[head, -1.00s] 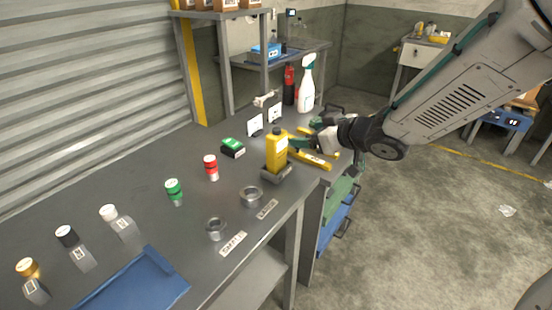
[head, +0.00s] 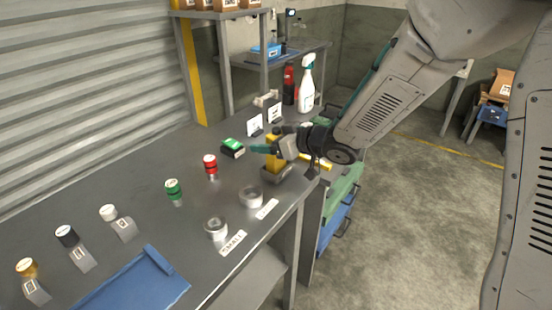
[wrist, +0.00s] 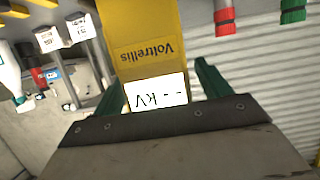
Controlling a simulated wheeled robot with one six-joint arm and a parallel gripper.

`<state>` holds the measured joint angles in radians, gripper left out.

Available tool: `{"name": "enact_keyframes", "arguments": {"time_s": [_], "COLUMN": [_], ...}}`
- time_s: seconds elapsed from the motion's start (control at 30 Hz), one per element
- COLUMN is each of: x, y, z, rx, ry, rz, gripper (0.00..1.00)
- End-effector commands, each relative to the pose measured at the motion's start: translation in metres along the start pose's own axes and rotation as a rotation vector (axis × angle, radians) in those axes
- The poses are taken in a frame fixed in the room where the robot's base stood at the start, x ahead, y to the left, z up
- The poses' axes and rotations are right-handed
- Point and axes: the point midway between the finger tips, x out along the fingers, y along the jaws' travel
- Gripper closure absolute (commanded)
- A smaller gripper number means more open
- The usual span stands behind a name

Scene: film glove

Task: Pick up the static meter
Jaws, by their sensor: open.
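The static meter (head: 272,164) is a yellow upright device in a dark holder (head: 278,176) near the bench's front edge. In the wrist view the meter (wrist: 148,52) shows the upside-down word "Voltrellis" and a white display reading "-- kV". My gripper (head: 271,145) is at the meter's upper part and hides some of it in the head view. In the wrist view my gripper (wrist: 158,84) is open, with one green finger on each side of the meter. I cannot tell whether either finger touches it.
Metal rings (head: 250,197) lie in front. A spray bottle (head: 306,86) stands behind. A blue tray (head: 140,285) is at front left.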

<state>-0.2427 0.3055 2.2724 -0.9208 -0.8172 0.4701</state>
Motion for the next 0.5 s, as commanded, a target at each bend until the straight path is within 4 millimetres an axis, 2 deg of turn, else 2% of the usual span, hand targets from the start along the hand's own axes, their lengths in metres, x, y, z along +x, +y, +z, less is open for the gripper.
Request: {"name": "enact_keyframes", "arguments": {"time_s": [0.1,0.13,0.3,0.37,0.5], "x": [-0.0006,-0.0006,-0.0007,-0.0008,-0.0008], "y": [0.0002,0.0002,0.0002,0.0002,0.0002], "z": [-0.0001,-0.0001,-0.0001,-0.0003,-0.0003], "rx": [0.000,0.000,0.000,0.000,0.000], "ry": [0.000,0.000,0.000,0.000,0.000], "rz": [0.001,0.001,0.001,0.001,0.001], "gripper": [0.24,0.29,0.77,0.90,0.90]}}
